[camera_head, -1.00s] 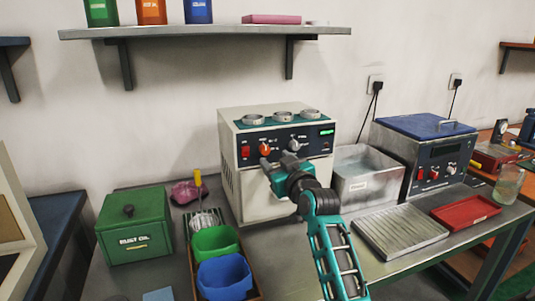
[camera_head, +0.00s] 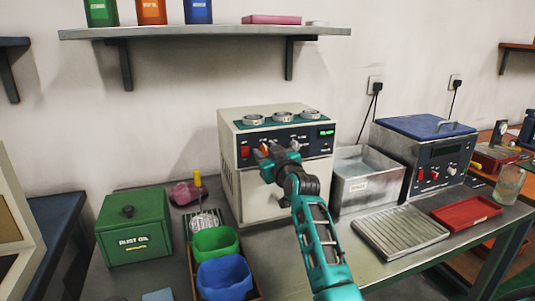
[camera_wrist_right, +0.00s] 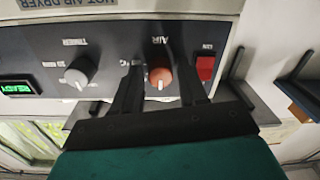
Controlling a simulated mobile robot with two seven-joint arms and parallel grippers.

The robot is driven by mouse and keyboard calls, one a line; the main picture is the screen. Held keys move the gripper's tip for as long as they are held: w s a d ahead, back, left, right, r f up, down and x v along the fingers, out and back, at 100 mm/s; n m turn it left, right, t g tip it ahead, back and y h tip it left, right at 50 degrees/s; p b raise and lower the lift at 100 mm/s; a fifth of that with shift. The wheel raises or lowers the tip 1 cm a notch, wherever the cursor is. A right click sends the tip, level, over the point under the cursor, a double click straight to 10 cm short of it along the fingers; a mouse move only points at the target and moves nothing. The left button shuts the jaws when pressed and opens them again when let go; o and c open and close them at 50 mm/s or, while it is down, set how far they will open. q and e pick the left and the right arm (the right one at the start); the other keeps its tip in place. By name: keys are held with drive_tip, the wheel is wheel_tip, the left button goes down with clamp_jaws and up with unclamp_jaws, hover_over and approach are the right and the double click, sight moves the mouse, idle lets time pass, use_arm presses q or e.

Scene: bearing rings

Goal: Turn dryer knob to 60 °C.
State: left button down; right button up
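The dryer (camera_head: 245,185) is a cream box with a dark front panel on the bench. Its orange-red knob (camera_wrist_right: 160,77), under the word AIR, shows upside down in the right wrist view; in the head view the knob (camera_head: 263,147) is partly hidden by my gripper. My right gripper (camera_head: 268,154) is at the panel. Its two dark fingers stand on either side of the knob, with a gap visible at each side, so it is open around it. The knob's exact setting is too small to read. My left gripper is not in view.
A grey timer knob (camera_wrist_right: 78,73) and a lit green READY display (camera_wrist_right: 19,87) share the panel. A red switch (camera_wrist_right: 205,67) is close beside one finger. Metal rings (camera_head: 283,116) lie on the dryer top. A metal basin (camera_head: 368,178) stands right of the dryer.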

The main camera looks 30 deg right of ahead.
clamp_jaws()
drive_tip(key=shift+r+m+p, duration=0.1)
drive_tip(key=shift+m+p, duration=1.25)
drive_tip(key=shift+m, duration=0.15)
drive_tip(key=m+p, duration=0.1)
drive_tip(key=m, duration=0.1)
drive_tip(key=shift+m+p, duration=0.35)
drive_tip(key=shift+m, duration=0.05)
drive_tip(key=m+p, duration=0.1)
drive_tip(key=m, duration=0.2)
drive_tip(key=shift+f+m+p, duration=0.2)
drive_tip(key=shift+m+p, duration=0.1)
drive_tip(key=shift+m, duration=1.1)
